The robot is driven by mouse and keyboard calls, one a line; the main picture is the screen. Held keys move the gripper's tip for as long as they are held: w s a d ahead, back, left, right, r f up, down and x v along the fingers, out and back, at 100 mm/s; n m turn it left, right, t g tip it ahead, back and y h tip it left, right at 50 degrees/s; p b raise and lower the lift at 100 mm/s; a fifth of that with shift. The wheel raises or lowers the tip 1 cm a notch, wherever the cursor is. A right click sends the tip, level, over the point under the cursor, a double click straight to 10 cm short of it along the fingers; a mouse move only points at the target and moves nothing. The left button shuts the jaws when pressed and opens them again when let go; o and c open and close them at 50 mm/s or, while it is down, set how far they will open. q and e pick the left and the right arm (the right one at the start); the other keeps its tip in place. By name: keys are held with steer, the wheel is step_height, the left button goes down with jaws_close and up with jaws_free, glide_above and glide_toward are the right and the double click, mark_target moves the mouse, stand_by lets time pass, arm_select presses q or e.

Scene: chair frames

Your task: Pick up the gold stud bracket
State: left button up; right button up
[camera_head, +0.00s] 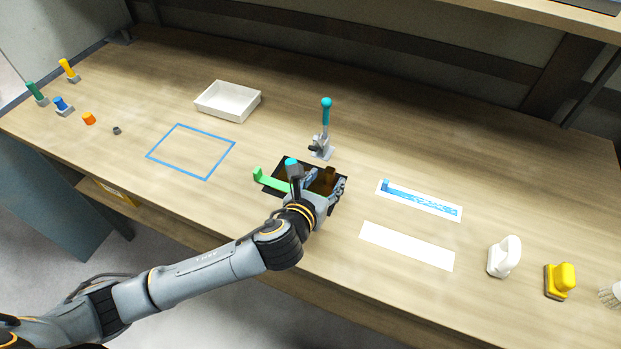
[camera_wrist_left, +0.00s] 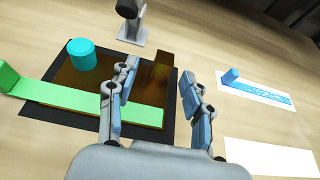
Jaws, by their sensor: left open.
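The gold stud bracket (camera_wrist_left: 88,76) looks brownish gold and lies on a black mat, with an upright stud (camera_wrist_left: 160,68) at its right end. In the head view its stud (camera_head: 330,174) shows partly behind my gripper. My left gripper (camera_wrist_left: 158,74) is open, its fingers on either side of the stud in the wrist view; I cannot tell whether they touch it. In the head view the left gripper (camera_head: 324,182) covers part of the bracket. A green bracket (camera_wrist_left: 85,104) lies along the near side of the gold one. My right gripper is not in view.
A cyan knob (camera_head: 291,162) stands close to my left wrist. A cyan-handled clamp (camera_head: 323,140) stands behind the mat (camera_head: 272,181). A blue bracket (camera_head: 420,199) lies on a white strip at right. A white tray (camera_head: 228,100) and blue outline (camera_head: 190,150) are at left.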

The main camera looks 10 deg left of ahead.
arm_select(q)
steer(key=shift+x, duration=1.1)
jaws_close()
